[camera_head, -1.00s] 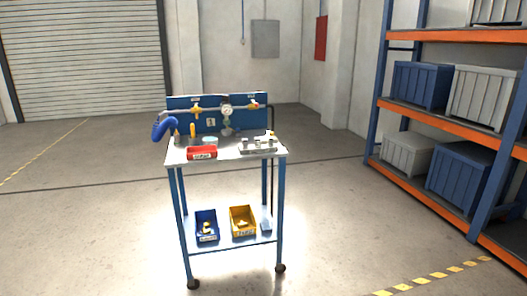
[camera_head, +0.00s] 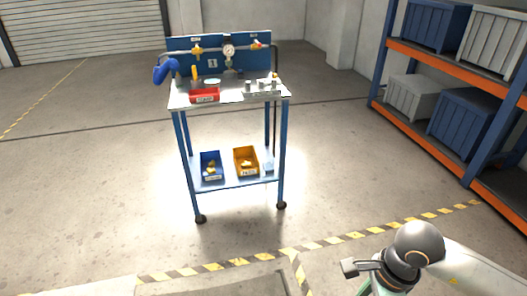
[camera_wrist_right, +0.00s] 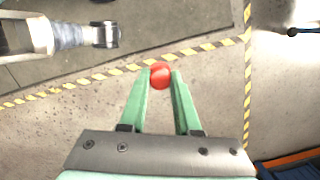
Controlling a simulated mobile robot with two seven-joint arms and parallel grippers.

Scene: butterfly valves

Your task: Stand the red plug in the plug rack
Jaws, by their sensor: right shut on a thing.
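My right gripper (camera_wrist_right: 160,82) is shut on the red plug (camera_wrist_right: 160,75) in the right wrist view. Only the plug's round red end shows between the green fingertips, above the floor. In the head view my right arm is at the bottom right, and the plug is out of sight. The plug rack appears to be the grey block with upright pieces (camera_head: 262,92) on the right of the cart's top; its openings are too small to make out. The right gripper is well apart from it. My left gripper is not in view.
The blue cart (camera_head: 183,140) has a valve panel (camera_head: 212,63) with a gauge at its back. A red bin (camera_head: 204,97) sits at its front left. Blue (camera_head: 210,168) and yellow (camera_head: 246,164) bins are below. Shelving (camera_head: 440,125) stands right. The floor before the cart is clear.

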